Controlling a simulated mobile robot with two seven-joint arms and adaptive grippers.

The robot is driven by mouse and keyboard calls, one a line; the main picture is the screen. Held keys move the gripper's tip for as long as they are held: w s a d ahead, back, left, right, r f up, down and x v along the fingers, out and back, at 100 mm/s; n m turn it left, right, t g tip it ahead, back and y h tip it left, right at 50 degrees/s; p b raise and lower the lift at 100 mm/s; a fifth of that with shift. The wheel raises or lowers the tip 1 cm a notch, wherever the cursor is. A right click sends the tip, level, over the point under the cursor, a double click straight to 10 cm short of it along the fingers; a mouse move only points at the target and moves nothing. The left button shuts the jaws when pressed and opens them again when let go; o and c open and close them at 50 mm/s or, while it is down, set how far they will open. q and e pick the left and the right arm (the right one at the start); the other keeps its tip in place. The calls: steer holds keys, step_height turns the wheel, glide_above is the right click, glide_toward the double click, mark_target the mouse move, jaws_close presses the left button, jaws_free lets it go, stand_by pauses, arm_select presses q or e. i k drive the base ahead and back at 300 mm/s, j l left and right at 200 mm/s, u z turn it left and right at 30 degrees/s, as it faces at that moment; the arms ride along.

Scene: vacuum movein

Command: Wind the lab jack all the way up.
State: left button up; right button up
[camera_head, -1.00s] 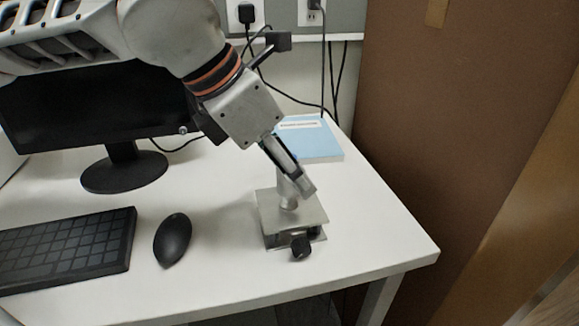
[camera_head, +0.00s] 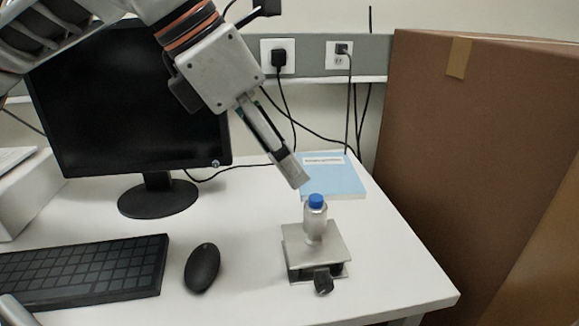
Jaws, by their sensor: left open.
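The lab jack (camera_head: 301,262) stands low on the white desk, right of the mouse. Its black knob (camera_head: 323,281) faces the front edge of the desk. A small metallic bottle (camera_head: 314,224) with a blue cap (camera_head: 316,201) stands upright on the jack's top plate. My left gripper (camera_head: 297,173) is above and a little left of the bottle, pointing down to the right, apart from it and empty. Its fingers overlap in this view. A grey piece at the lower left corner cannot be made out clearly. My right gripper is not in view.
A monitor (camera_head: 125,110), a keyboard (camera_head: 85,272) and a black mouse (camera_head: 202,267) stand left of the jack. A blue book (camera_head: 335,178) lies behind it. A large brown box (camera_head: 480,150) rises to the right. Cables hang at the wall.

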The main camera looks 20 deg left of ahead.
mark_target(324, 283)
steer(key=k+l, duration=0.1)
steer(key=l, duration=1.4)
steer(key=k+l, duration=0.15)
steer(key=l, duration=0.55)
